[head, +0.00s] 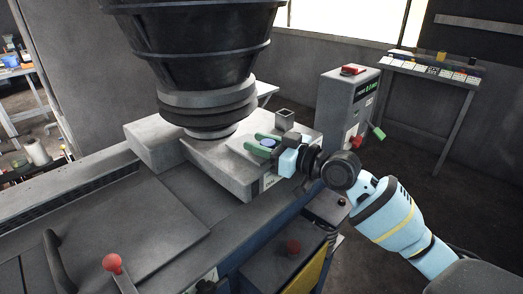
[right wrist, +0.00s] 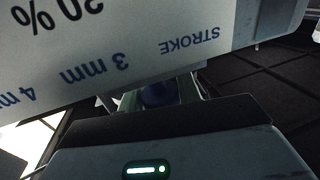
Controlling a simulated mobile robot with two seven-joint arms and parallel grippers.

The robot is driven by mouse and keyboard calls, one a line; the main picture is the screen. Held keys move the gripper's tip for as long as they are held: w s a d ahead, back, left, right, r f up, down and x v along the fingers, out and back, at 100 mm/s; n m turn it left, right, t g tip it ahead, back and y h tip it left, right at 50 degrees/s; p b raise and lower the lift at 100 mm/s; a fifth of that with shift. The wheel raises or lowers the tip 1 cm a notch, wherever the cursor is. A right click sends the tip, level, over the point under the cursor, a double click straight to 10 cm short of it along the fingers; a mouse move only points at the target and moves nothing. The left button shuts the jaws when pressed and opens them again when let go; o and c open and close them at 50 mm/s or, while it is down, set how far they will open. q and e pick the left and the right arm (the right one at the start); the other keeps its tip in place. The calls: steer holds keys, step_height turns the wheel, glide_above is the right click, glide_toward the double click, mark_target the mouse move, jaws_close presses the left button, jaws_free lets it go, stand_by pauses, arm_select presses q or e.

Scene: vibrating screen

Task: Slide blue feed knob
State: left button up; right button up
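The blue knob (head: 267,143) sits on top of the grey housing (head: 225,169) below the black hopper. My right gripper (head: 258,142) reaches in from the right, low over the housing. Its two green fingers are spread and stand on either side of the knob. In the right wrist view the blue knob (right wrist: 158,94) shows dark between the fingers, partly hidden by the gripper body. Contact between fingers and knob is hard to make out. A white panel (right wrist: 130,45) with the printed words "STROKE" and "3 mm" fills the top of that view. My left gripper is not in view.
The black hopper (head: 195,60) stands over the housing. A small grey square post (head: 284,118) is close behind my right gripper. A grey control box (head: 345,105) with a red top and green lever stands behind. A red-knobbed lever (head: 112,262) is at front left.

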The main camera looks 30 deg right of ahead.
steer(key=o, duration=0.4)
steer(key=shift+c, duration=0.2)
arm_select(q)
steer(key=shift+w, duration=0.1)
arm_select(e)
steer(key=shift+s+d, duration=0.3)
steer(key=shift+s, duration=0.2)
steer(key=shift+v, duration=0.8)
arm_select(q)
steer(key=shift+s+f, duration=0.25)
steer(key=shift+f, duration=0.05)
arm_select(e)
steer(key=v, duration=0.3)
steer(key=shift+s, duration=0.15)
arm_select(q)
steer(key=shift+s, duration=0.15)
